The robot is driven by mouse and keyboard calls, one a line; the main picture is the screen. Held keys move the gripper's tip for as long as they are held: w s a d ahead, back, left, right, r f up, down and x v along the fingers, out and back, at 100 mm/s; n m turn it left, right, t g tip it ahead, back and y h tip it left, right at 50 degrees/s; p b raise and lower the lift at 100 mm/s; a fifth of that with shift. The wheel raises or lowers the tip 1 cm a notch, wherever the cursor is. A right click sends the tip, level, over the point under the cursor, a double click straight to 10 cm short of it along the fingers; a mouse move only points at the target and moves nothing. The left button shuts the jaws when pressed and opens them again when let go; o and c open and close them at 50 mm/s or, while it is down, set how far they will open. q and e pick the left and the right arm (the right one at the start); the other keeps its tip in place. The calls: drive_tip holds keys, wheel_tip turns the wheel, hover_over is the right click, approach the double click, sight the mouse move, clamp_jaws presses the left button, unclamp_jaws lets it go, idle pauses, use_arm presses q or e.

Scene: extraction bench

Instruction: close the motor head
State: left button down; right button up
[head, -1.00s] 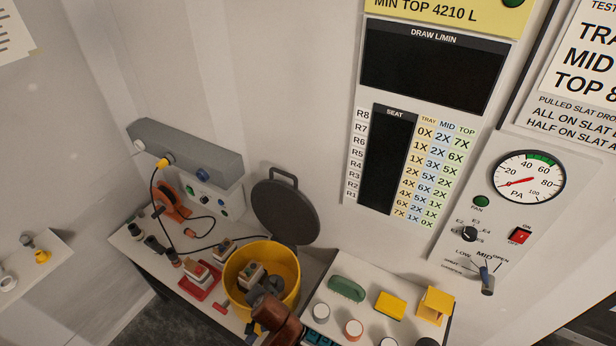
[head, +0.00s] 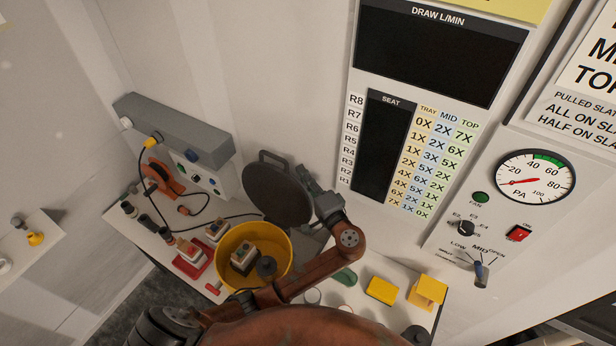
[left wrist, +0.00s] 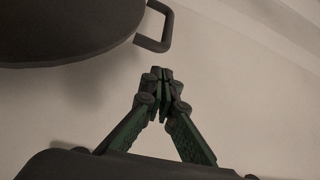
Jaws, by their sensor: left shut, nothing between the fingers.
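The motor head is a dark grey round lid (head: 277,194) with a loop handle (head: 270,156), standing raised and tilted behind the yellow drum (head: 284,262). My right gripper is not in view.
A red-based device (head: 192,261) stands left of the drum. A yellow block (head: 382,290) and yellow holder (head: 428,292) are right of my left arm.

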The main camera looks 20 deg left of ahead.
sight(296, 180)
use_arm(q)
drive_tip(key=p+x, duration=0.1)
drive_tip(key=x, duration=0.2)
drive_tip(key=shift+w+a+r, duration=0.1)
drive_tip(key=shift+w+a, duration=0.1)
drive_tip(key=shift+a, duration=0.15)
drive_tip(key=shift+w+a, duration=0.3)
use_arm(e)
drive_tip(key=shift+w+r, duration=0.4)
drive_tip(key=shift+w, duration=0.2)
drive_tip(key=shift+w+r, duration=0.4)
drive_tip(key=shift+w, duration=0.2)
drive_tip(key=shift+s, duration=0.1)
